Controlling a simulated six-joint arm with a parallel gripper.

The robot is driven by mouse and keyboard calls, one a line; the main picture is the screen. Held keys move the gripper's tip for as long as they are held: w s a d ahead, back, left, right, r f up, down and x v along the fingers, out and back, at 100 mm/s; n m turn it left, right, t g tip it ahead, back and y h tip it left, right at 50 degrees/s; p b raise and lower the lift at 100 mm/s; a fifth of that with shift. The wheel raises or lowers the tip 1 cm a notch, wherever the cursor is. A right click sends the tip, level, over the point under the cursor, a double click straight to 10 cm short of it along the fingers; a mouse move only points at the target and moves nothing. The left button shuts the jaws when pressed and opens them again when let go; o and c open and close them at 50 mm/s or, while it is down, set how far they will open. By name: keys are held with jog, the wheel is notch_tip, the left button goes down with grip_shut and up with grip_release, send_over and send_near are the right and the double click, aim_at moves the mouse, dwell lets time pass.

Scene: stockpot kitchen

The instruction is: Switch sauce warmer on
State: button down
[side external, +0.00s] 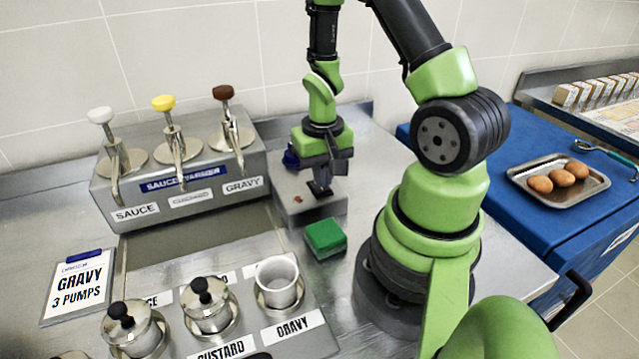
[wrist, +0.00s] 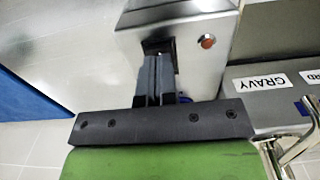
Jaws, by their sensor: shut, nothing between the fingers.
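The sauce warmer (side external: 180,190) is a steel box with three pumps, capped white, yellow and brown. A smaller steel control box (side external: 305,207) stands at its right end. It also shows in the wrist view (wrist: 190,18), with a small round orange-red light (wrist: 208,41) on it; I cannot tell if it is lit. A dark switch (wrist: 155,44) sits beside the light, partly hidden by my fingers. My gripper (side external: 320,189) is shut and empty, pointing down with its fingertips at the switch. Whether they touch it, and the switch's position, I cannot tell.
A green block (side external: 325,238) lies on the counter just in front of the control box. Lidded pots (side external: 208,305) and an open gravy cup (side external: 278,284) stand in front. A gravy order card (side external: 78,287) is at left. A tray of eggs (side external: 557,184) is at right.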

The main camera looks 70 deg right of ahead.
jog(key=shift+f, duration=0.7)
jog(key=shift+r, duration=3.55)
jog(key=shift+r, duration=0.15)
jog(key=s+a+r+n+t+y, duration=0.1)
jog(key=s+a+r+n+t, duration=0.1)
jog(key=a+r, duration=0.5)
jog(key=s+a+r+n+t+y, duration=0.1)
jog(key=a+r+t, duration=0.4)
jog(key=r, duration=0.6)
jog(key=shift+s+a+r+n, duration=0.35)
jog(key=shift+s+a+n, duration=0.55)
jog(key=shift+a+n, duration=0.15)
